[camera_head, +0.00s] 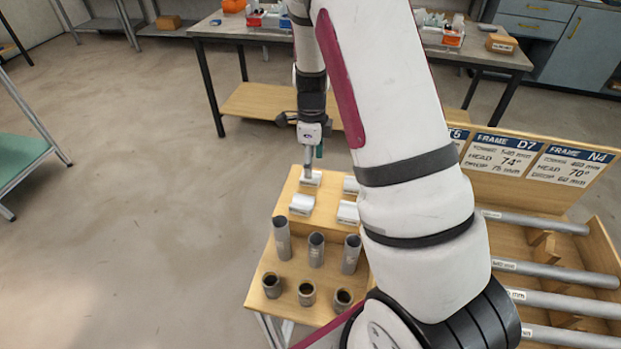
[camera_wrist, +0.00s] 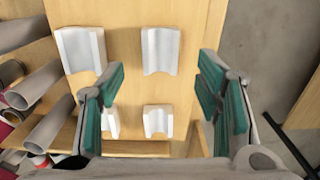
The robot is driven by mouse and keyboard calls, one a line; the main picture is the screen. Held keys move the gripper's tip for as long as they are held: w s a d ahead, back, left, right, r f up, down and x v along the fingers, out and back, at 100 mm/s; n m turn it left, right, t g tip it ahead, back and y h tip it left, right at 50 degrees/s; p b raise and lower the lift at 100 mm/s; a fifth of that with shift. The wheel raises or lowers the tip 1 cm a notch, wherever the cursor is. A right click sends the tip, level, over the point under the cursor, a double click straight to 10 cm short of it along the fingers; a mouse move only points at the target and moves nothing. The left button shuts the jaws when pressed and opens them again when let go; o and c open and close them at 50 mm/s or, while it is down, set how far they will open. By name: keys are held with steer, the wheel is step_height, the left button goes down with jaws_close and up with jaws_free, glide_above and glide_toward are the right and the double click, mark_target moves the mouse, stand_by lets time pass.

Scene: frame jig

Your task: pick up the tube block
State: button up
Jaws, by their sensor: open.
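Several white blocks with a rounded groove along the top stand on the wooden bench; which one is the tube block I cannot tell. In the head view one block (camera_head: 311,178) is at the far left and another (camera_head: 302,204) is nearer. Two more (camera_head: 348,212) (camera_head: 351,185) are partly behind my arm. In the wrist view one block (camera_wrist: 160,50) shows beyond the fingertips and another (camera_wrist: 158,121) between the fingers; two others (camera_wrist: 82,50) (camera_wrist: 112,122) are to the left. My gripper (camera_wrist: 162,72) is open and empty, above the far-left block in the head view (camera_head: 311,163).
Upright grey tubes (camera_head: 283,238) and short dark-topped cylinders (camera_head: 307,293) stand nearer on the bench. Long tubes (camera_head: 555,270) lie in a rack at the right, under label cards (camera_head: 497,154). Floor is clear at the left.

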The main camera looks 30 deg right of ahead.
mark_target(316, 176)
step_height(316, 176, down, 5)
steer(key=shift+d+r+p, duration=0.1)
steer(key=shift+p, duration=0.35)
steer(key=shift+c, duration=0.4)
steer(key=c, duration=1.2)
